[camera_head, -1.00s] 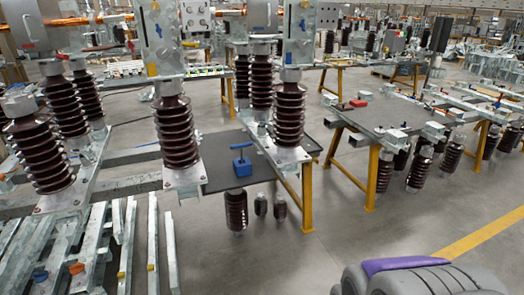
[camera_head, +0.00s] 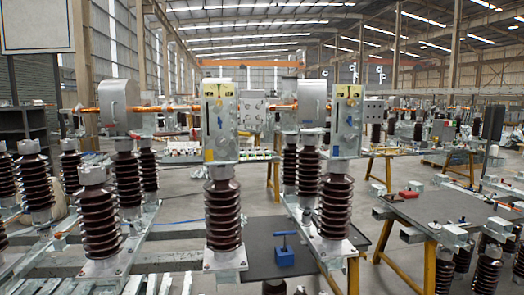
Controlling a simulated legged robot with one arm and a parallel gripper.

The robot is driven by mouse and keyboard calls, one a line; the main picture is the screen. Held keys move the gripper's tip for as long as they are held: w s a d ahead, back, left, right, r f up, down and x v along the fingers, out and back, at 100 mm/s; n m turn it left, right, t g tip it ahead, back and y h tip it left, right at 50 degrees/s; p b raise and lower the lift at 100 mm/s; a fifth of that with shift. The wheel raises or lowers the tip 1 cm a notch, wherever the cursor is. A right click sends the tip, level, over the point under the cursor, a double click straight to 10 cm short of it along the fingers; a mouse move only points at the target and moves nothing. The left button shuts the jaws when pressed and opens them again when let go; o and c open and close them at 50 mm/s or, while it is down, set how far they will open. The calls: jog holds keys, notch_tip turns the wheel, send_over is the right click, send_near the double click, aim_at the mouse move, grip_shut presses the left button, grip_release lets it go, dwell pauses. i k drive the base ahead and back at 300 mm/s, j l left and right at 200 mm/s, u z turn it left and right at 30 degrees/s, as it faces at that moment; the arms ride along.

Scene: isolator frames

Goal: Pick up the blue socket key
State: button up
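The blue socket key (camera_head: 284,251) stands upright on a dark grey table top (camera_head: 262,240) in the lower middle of the camera_head view. It has a box-like blue base with a thin stem and a T-shaped bar on top. It sits between two brown ribbed insulators, the left one (camera_head: 223,215) and the right one (camera_head: 335,208). My gripper is not in view, so its place and state do not show.
Metal frames with insulators and grey boxes crowd the area around the key. A second dark table (camera_head: 440,208) with a red item (camera_head: 408,194) stands to the right on yellow legs. Bare floor shows between the two tables.

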aim_at(284, 234)
jog(key=i+j+u, duration=0.1)
jog(key=i+u, duration=0.2)
jog(key=i+j+z, duration=0.5)
jog(key=i+j, duration=0.2)
jog(key=i, duration=0.15)
jog(key=i+j+z, duration=0.5)
jog(key=i+j, duration=0.25)
jog(key=j, duration=0.25)
jog(key=i+j+z, duration=0.15)
jog(key=i+j, duration=0.35)
jog(key=j, duration=0.15)
